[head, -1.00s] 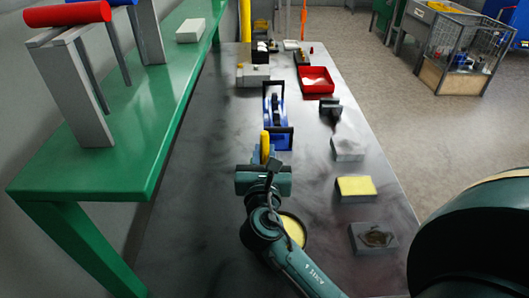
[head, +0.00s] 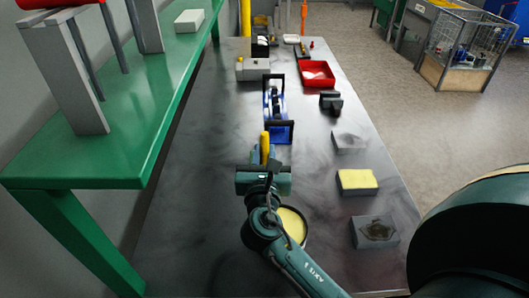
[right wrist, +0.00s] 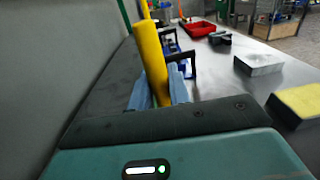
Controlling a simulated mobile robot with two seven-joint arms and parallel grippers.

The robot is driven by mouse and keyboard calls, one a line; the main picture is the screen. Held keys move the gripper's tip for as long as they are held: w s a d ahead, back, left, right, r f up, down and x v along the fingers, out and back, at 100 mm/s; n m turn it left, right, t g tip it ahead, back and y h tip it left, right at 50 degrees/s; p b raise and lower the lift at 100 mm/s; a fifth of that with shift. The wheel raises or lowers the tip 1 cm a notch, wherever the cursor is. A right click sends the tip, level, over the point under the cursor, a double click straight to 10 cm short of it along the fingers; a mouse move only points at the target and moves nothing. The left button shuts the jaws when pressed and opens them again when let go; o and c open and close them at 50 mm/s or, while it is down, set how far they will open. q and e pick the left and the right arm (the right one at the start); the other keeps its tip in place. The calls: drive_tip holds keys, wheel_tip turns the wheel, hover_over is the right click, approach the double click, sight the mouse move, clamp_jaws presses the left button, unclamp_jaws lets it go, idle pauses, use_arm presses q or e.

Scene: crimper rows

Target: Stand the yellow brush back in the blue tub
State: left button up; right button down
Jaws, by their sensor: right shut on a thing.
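My right gripper (head: 264,158) is shut on the yellow brush (head: 265,143) and holds it upright over the grey bench. In the right wrist view the brush (right wrist: 150,55) is a yellow rod between the pale blue fingers of the gripper (right wrist: 158,92); its lower end is hidden. A blue container (head: 280,133) with a black frame, perhaps the blue tub, stands just beyond the gripper on the bench. It shows partly behind the brush in the right wrist view (right wrist: 188,70). The brush appears apart from it. My left gripper is not in view.
A yellow-topped block (head: 357,181), grey blocks (head: 374,232) and a red tray (head: 317,76) line the bench's right side. A round yellow-filled container (head: 292,225) is partly behind my arm. A green shelf (head: 100,160) runs along the left.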

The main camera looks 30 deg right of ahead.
sight(265, 133)
use_arm(q)
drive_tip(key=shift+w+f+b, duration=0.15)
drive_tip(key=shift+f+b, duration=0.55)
drive_tip(key=shift+b, duration=0.2)
use_arm(e)
drive_tip(key=shift+f, duration=1.55)
drive_tip(key=c, duration=1.2)
unclamp_jaws()
drive_tip(key=shift+c, duration=0.2)
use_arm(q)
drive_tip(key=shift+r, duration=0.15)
use_arm(e)
wheel_tip(265, 133, up, 3)
drive_tip(key=shift+r+p, duration=0.15)
drive_tip(key=shift+p, duration=0.4)
wheel_tip(265, 133, up, 6)
drive_tip(key=shift+f+p, duration=0.1)
drive_tip(key=shift+p, duration=0.55)
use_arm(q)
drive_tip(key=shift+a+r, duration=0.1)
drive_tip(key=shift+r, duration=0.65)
use_arm(e)
drive_tip(key=shift+r, duration=0.5)
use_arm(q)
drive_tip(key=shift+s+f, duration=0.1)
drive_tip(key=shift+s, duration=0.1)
